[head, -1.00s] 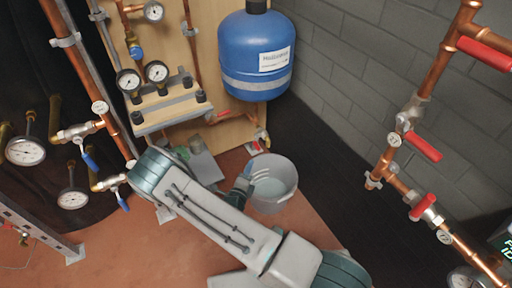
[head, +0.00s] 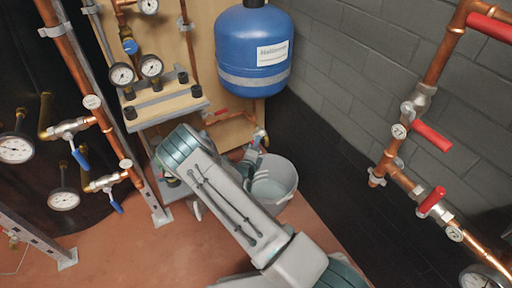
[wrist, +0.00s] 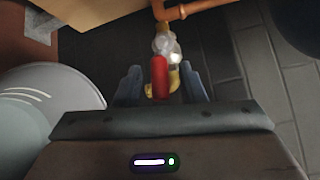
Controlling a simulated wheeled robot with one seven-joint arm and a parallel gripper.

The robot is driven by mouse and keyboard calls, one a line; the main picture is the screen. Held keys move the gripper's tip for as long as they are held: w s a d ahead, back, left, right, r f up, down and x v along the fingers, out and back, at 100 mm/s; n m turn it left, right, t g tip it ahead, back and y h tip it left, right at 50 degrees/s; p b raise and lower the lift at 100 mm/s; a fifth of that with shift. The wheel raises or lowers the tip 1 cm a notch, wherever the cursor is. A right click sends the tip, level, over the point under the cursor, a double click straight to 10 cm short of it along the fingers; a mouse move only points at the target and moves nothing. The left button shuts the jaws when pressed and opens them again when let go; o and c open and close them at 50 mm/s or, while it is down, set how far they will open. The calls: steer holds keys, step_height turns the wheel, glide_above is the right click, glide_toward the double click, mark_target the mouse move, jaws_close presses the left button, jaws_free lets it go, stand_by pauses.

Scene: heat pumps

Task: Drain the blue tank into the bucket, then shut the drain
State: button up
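The blue tank (head: 253,55) hangs on the wooden board at the back. Its drain valve (head: 261,137) sits at the end of copper pipe below it, above the bucket's far side. The grey bucket (head: 288,188) stands on the floor; it also shows at the left of the wrist view (wrist: 60,100). Its inside shows a pale surface, but I cannot tell how full it is. My gripper (wrist: 161,85) is open, its fingers on either side of the valve's red handle (wrist: 158,75), with gaps visible. I see no clear stream of water.
Copper pipework with red-handled valves (head: 432,136) stands at the right. Blue-handled valves (head: 79,156) and gauges are at the left. A wooden shelf (head: 165,108) with gauges is left of the tank. The reddish floor (head: 110,255) at front left is clear.

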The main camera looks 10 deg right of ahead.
jaws_close()
